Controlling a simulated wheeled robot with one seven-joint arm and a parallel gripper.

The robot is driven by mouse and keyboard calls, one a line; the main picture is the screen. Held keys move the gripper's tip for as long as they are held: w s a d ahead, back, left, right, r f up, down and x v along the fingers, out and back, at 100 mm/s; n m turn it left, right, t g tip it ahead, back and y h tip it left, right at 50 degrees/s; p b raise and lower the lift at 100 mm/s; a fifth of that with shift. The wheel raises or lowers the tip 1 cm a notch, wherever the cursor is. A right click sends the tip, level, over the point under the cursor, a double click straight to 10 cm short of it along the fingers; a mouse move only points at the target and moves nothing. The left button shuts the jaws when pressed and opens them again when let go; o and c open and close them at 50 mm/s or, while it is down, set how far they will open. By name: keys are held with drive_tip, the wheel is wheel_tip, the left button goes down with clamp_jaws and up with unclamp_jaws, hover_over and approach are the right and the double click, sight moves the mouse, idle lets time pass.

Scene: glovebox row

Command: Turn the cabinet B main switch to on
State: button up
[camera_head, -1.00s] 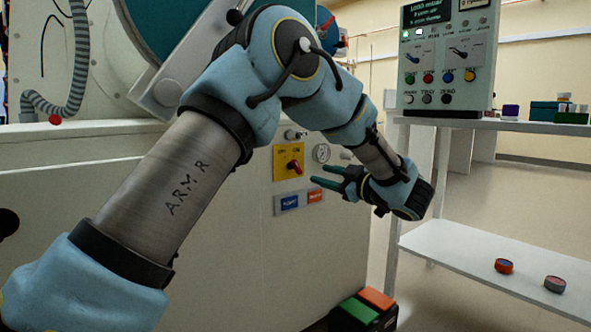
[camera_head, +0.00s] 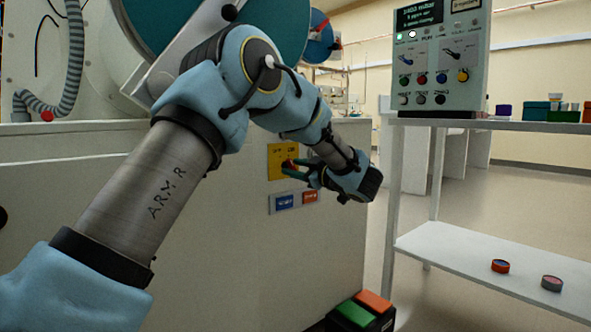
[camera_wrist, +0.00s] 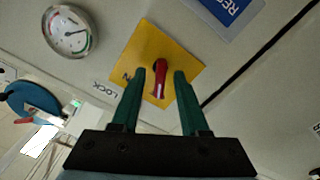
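The main switch is a red handle (camera_wrist: 160,77) on a yellow square plate (camera_wrist: 150,48) on the cabinet front. In the wrist view the plate appears turned, and the word LOCK shows beside it. My gripper (camera_wrist: 160,75) is open, with one green finger on each side of the red handle and a gap showing on both sides. In the head view my gripper (camera_head: 285,168) is in front of the yellow plate (camera_head: 276,172) and partly hides the handle. I cannot read the handle's position against its labels.
A round gauge (camera_wrist: 70,30) is beside the plate. Below the plate are a blue button (camera_head: 284,202) and an orange-red button (camera_head: 310,197). A control box (camera_head: 440,60) stands on a white shelf unit (camera_head: 420,245) to the right. Green and orange pedals (camera_head: 358,312) are on the floor.

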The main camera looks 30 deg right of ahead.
clamp_jaws()
drive_tip(key=shift+r+p, duration=0.15)
drive_tip(key=shift+p, duration=0.45)
drive_tip(key=shift+m+p, duration=0.3)
drive_tip(key=shift+p, duration=0.25)
drive_tip(key=m+p, duration=0.4)
drive_tip(key=p, duration=0.6)
drive_tip(key=shift+m, duration=0.3)
drive_tip(key=shift+p, duration=0.4)
drive_tip(key=shift+m, duration=0.4)
drive_tip(key=shift+f, duration=0.2)
